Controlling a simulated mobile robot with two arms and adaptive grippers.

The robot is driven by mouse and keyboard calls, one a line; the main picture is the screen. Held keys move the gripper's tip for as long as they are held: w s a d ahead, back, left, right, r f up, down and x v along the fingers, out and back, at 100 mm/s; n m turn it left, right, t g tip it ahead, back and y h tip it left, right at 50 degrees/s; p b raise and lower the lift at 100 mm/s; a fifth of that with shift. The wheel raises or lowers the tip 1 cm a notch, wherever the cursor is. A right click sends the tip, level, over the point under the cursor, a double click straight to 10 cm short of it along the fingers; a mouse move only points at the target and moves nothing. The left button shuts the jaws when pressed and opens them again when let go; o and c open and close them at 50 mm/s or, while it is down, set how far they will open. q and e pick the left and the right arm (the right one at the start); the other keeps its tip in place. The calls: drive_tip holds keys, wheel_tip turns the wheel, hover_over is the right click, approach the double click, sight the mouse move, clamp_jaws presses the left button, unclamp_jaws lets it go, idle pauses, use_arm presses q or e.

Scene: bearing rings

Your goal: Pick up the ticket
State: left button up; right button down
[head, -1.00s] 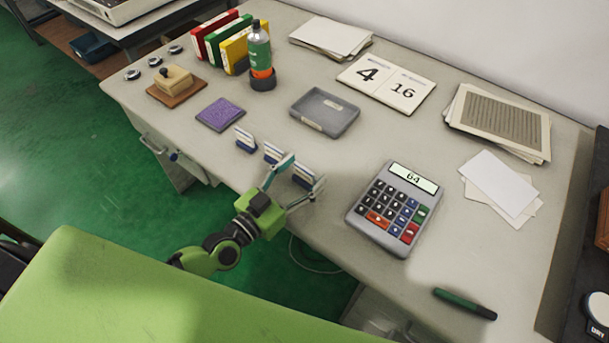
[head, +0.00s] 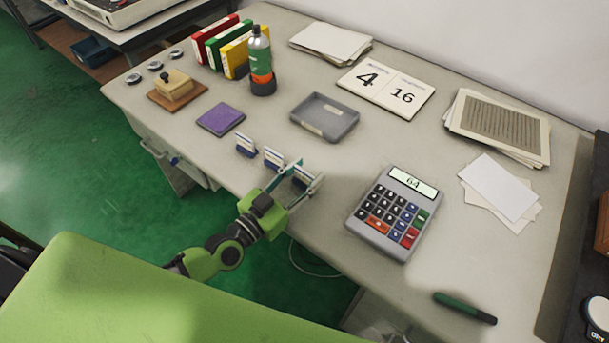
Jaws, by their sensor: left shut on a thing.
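Several small white tickets stand upright in dark blue holders near the front edge of the desk. The left ticket (head: 246,141) and the middle ticket (head: 273,155) stand free. The right ticket (head: 302,175) is between the fingers of my left gripper (head: 307,173), which is shut on it. The fingers partly cover this ticket and its holder. I cannot tell whether the ticket is still seated in its holder. My right gripper is out of view.
A grey tray (head: 324,116) lies behind the tickets and a purple pad (head: 220,118) to their left. A calculator (head: 393,212) is to the right of the gripper. The desk between the tickets and tray is clear.

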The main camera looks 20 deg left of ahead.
sight(305, 171)
use_arm(q)
wheel_tip(305, 171, up, 3)
drive_tip(key=shift+r+p, duration=0.1)
drive_tip(key=shift+p, duration=0.55)
drive_tip(key=s+a+r+n+y+p, duration=0.1)
drive_tip(key=s+a+r+n+y, duration=0.1)
drive_tip(key=s+r, duration=0.4)
drive_tip(key=s+a+r+n+t+y+p, duration=0.1)
drive_tip(key=s+a+r+n+y, duration=0.1)
drive_tip(key=s+r+y, duration=0.3)
drive_tip(key=shift+s+r+n, duration=0.3)
drive_tip(key=shift+s+r, duration=0.65)
drive_tip(key=shift+s, duration=0.5)
drive_tip(key=shift+d+f+m+g+h, duration=0.15)
drive_tip(key=shift+d+f+m+h, duration=0.5)
drive_tip(key=shift+h, duration=0.5)
drive_tip(key=shift+d+f+m+g+h, duration=0.25)
drive_tip(key=shift+f+m+h, duration=0.35)
drive_tip(key=shift+m+h, duration=0.45)
drive_tip(key=shift+d+f+m+g+h, duration=0.1)
drive_tip(key=shift+d+f+m+h, duration=0.5)
drive_tip(key=shift+h, duration=0.7)
